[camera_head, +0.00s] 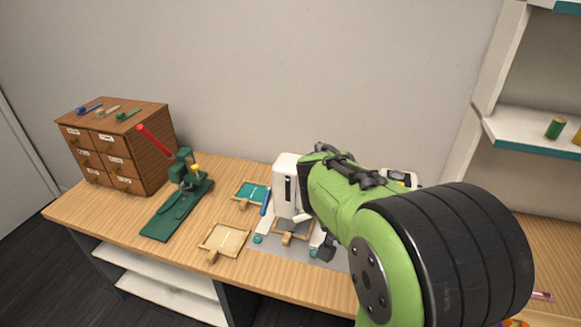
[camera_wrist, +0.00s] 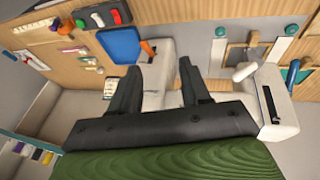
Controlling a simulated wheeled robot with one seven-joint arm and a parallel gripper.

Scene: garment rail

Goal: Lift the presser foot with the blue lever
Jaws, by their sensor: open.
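The white sewing machine (camera_head: 286,186) stands on the wooden table, partly hidden behind my arm. The blue lever (camera_head: 265,203) is on the left side of its head. In the wrist view the machine's head (camera_wrist: 278,105) is at the right, with the blue lever (camera_wrist: 292,72) beside it. The presser foot cannot be made out clearly. My gripper (camera_wrist: 161,68) is open, its two dark fingers apart over the machine's white body, away from the lever. In the head view, a dark finger (camera_head: 327,248) shows below my arm, right of the machine's head.
A wooden hoop frame lies under the machine's head. Two more framed pieces, green (camera_head: 249,192) and cream (camera_head: 224,240), lie left of it. A green press with a red handle (camera_head: 155,142) and a wooden drawer cabinet (camera_head: 115,150) stand further left. A blue tray (camera_wrist: 123,48) shows in the wrist view.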

